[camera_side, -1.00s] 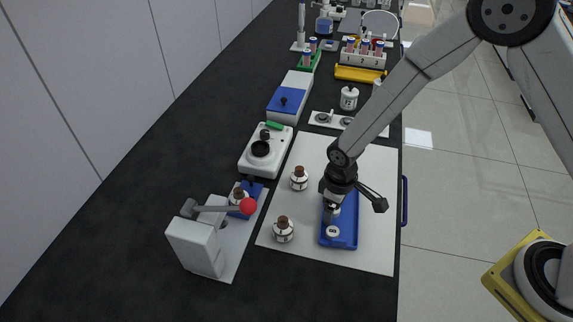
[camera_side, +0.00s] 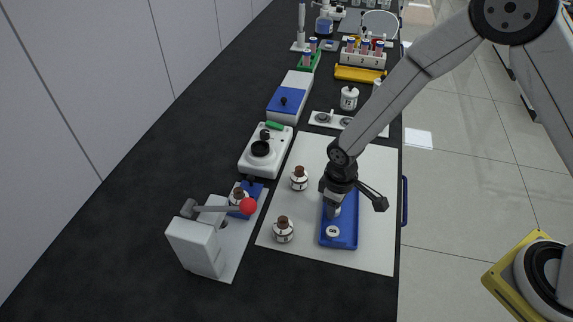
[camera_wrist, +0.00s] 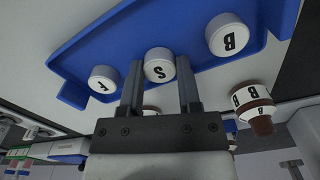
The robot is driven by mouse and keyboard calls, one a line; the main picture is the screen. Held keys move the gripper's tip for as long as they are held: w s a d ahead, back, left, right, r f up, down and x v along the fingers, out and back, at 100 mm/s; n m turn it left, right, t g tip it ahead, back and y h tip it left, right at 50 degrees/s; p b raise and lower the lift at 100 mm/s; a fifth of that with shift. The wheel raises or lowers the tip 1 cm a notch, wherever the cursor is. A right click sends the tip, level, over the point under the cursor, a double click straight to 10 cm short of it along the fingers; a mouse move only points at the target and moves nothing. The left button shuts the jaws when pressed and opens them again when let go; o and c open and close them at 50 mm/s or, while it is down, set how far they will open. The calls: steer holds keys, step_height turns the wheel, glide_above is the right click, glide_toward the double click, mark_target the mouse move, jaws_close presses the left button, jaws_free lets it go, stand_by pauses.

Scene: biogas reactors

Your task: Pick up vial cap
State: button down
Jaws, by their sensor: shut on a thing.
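A blue tray (camera_side: 340,243) lies on the white mat and holds white round caps. In the wrist view three caps show in the tray (camera_wrist: 82,52): one marked S (camera_wrist: 158,62) in the middle, one marked B (camera_wrist: 229,36) to the right, and one with a small letter (camera_wrist: 103,80) to the left. My gripper (camera_wrist: 160,75) has its two fingers on either side of the S cap, shut on it. In the side view my gripper (camera_side: 334,208) points down into the tray, hiding part of it. The cap nearest the camera (camera_side: 332,231) lies clear of it.
Two brown-topped bottles stand on the mat left of the tray, a nearer one (camera_side: 283,230) and a farther one (camera_side: 299,178). A grey device with a red ball (camera_side: 248,206) stands farther left. A white hotplate-like unit (camera_side: 265,151) is behind. The mat's front is clear.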

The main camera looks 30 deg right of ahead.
steer(key=shift+r, duration=0.5)
steer(key=s+d+r, duration=0.4)
steer(key=s+r, duration=0.7)
steer(key=s, duration=0.2)
steer(key=shift+s+r, duration=0.3)
steer(key=shift+r, duration=0.05)
steer(key=shift+w+a, duration=0.1)
steer(key=w+a, duration=0.7)
steer(key=w, duration=0.1)
steer(key=w+a, duration=0.7)
steer(key=w, duration=0.1)
steer(key=w+a+f, duration=0.1)
steer(key=w+a, duration=0.6)
steer(key=w, duration=0.1)
steer(key=shift+w, duration=0.25)
steer(key=shift+w+a+f, duration=0.15)
steer(key=shift+w+a, duration=0.2)
steer(key=shift+a, duration=0.2)
